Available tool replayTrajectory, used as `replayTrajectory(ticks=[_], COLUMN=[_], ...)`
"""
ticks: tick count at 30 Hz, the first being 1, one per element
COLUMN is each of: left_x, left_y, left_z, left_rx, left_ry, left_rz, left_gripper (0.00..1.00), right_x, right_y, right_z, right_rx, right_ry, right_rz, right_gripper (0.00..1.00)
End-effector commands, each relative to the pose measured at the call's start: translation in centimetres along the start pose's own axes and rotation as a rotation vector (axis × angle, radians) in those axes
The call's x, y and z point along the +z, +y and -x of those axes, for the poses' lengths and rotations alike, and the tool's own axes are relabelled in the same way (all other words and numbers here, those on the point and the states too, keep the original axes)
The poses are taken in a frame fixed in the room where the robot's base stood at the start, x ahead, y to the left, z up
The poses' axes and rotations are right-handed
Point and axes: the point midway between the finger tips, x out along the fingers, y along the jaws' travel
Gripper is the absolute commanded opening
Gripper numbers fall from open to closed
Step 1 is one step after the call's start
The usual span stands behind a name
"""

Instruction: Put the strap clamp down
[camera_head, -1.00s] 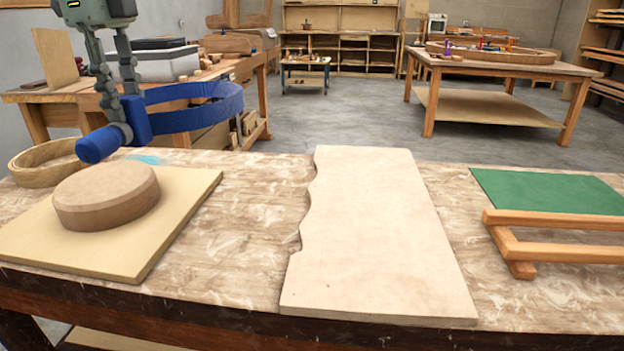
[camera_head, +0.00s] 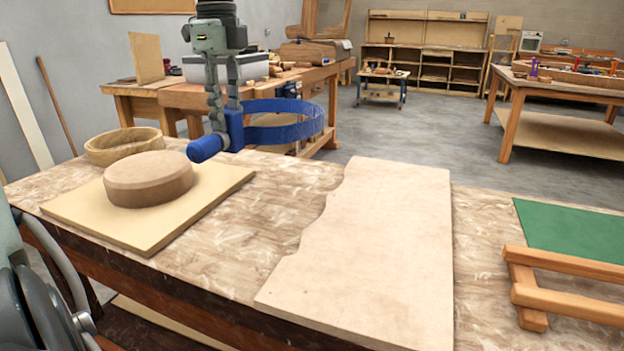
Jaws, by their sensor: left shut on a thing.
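The strap clamp is a blue looped band with a blue block and a round blue handle (camera_head: 284,125). My left gripper (camera_head: 226,128) is shut on its blue block and holds it over the back of the workbench (camera_head: 240,228). The clamp's loop points right, and its handle points toward the front left. It appears to be above the bench top, though the exact gap is hard to tell. My right gripper is not in view.
A round wooden form (camera_head: 150,180) sits on a square board (camera_head: 90,222), with a wooden ring (camera_head: 122,146) behind it. A pale wavy-edged board (camera_head: 375,245) lies mid-bench. A green mat (camera_head: 575,235) and a wooden frame (camera_head: 565,262) are at right. Bare bench shows between the boards.

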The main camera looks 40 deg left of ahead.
Motion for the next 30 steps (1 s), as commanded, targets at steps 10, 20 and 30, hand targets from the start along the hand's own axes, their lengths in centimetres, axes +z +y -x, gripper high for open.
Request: replayTrajectory(ticks=[10, 20, 30], left_x=[-7.2, -10.3, -10.3], left_y=[-2.3, -3.4, -3.4], left_z=[-4.5, -6.6, -10.4], left_rx=[0.004, 0.002, 0.0], left_ry=[-0.002, 0.0, 0.002], left_rz=[-0.005, -0.001, 0.0], left_gripper=[0.03, 0.03, 0.03], right_x=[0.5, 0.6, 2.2], right_y=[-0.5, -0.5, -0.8], right_z=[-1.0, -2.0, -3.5], right_rx=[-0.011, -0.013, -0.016], right_ry=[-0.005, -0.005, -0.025], right_rz=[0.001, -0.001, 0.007], right_gripper=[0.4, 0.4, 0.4])
